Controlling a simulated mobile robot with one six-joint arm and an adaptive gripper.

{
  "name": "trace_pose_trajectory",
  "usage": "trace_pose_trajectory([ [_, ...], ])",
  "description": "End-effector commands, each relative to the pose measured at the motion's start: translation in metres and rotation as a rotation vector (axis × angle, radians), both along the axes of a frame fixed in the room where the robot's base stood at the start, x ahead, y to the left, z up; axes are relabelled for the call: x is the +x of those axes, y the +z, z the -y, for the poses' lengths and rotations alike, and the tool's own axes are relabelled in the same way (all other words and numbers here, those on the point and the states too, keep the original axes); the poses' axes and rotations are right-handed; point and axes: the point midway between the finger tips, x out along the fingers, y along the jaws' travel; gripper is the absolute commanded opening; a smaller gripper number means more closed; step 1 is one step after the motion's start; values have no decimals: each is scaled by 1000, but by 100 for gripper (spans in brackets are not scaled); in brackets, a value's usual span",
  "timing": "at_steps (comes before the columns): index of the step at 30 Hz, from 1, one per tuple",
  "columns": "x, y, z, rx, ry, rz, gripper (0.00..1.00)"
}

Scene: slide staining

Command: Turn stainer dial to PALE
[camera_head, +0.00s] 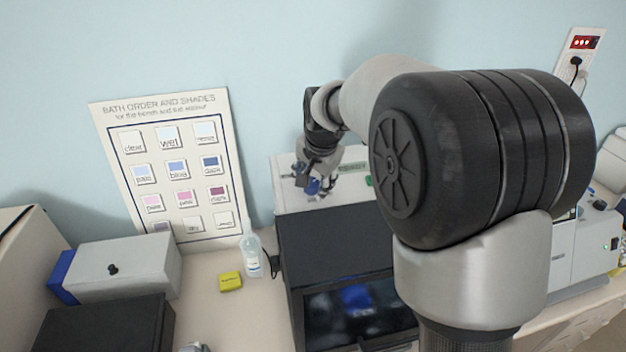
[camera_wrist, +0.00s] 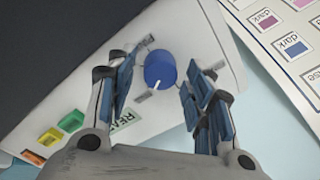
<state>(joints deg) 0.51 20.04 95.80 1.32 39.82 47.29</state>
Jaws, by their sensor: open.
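The stainer dial (camera_wrist: 160,69) is a round blue knob with a pale pointer, set on the white panel of the stainer (camera_wrist: 205,35) in the wrist view. Small grey labels sit around the dial; their words are too small to read. My gripper (camera_wrist: 152,88) is open, with one blue-padded finger on each side of the dial and gaps showing at both sides. In the head view my gripper (camera_head: 312,180) is at the white stainer panel (camera_head: 345,160), and the dial cannot be told apart from the blue finger pads.
A shade chart (camera_head: 170,165), bottle (camera_head: 252,255) and yellow block (camera_head: 231,282) are to the left.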

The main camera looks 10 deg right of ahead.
Motion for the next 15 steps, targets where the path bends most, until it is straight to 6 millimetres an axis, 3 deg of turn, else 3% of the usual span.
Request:
trace_pose_trajectory([
  [10,-1,2,0,0,0,0,50],
  [15,-9,22,0,0,0,4,50],
])
